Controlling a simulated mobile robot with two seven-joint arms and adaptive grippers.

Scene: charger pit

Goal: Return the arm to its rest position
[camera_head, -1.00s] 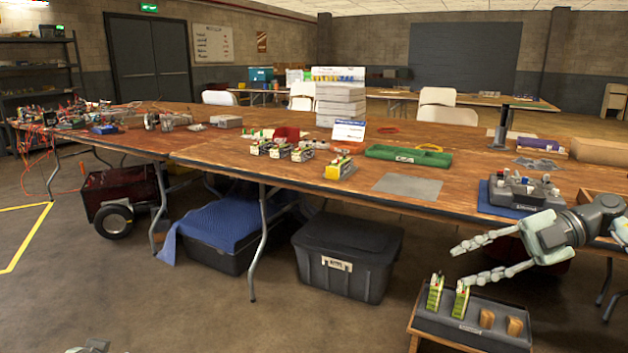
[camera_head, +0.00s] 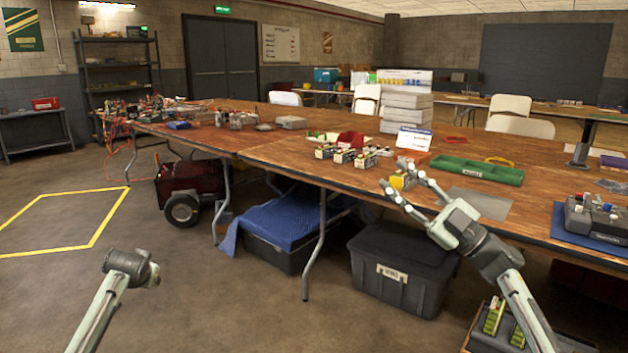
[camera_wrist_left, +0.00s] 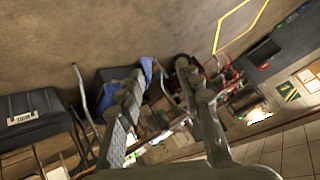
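My right gripper (camera_head: 402,176) is in front of the long table's front edge in the head view. In the left wrist view, the fingers of my left gripper (camera_wrist_left: 160,75) are apart and hold nothing.
A black bin (camera_head: 405,275) and a blue-draped bin (camera_head: 285,222) stand below. A low stand with a dark tray is at lower right.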

